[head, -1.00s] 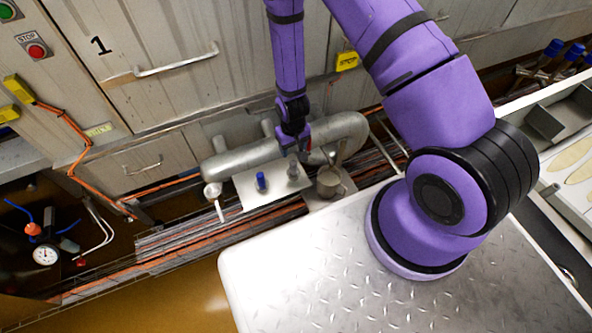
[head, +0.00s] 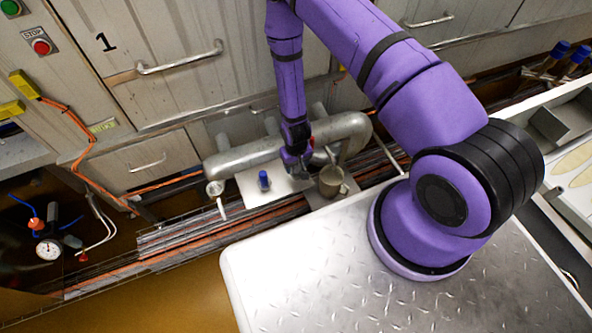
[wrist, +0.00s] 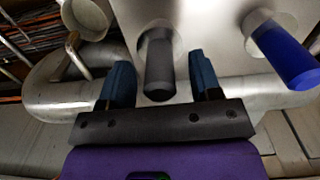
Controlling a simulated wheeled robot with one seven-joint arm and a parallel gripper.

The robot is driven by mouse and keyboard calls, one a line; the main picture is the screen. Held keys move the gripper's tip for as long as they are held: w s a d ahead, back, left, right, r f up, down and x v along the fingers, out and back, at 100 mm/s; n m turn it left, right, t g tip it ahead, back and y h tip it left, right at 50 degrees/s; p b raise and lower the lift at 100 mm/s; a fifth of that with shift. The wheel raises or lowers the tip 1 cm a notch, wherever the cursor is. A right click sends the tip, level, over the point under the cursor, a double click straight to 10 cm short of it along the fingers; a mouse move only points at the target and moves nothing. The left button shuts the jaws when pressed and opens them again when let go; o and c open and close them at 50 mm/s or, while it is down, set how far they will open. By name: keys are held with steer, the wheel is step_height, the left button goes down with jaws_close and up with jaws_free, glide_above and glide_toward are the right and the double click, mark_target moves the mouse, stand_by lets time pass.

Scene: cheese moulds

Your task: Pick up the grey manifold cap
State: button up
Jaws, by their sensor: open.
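The grey manifold cap (wrist: 158,62) is a dark grey cylinder standing on a pale plate (wrist: 215,14) in the wrist view. My gripper (wrist: 161,74) is open, with one blue-tipped finger on each side of the cap and a visible gap on both sides. In the head view my gripper (head: 295,166) is low over the right part of the plate (head: 248,192) and hides the grey cap. A blue cap (wrist: 284,48) stands to the right of the grey one in the wrist view; it also shows in the head view (head: 263,181), left of my gripper.
A thick metal pipe (head: 243,158) runs behind the plate. A metal mug (head: 331,181) stands just right of my gripper; it also shows in the wrist view (wrist: 90,16). A small round white-handled piece (head: 215,189) is left of the plate. A metal-topped surface (head: 330,270) lies in front.

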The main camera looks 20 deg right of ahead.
steer(key=shift+f, duration=0.75)
steer(key=shift+c, duration=0.2)
jaws_close()
steer(key=shift+r, duration=0.15)
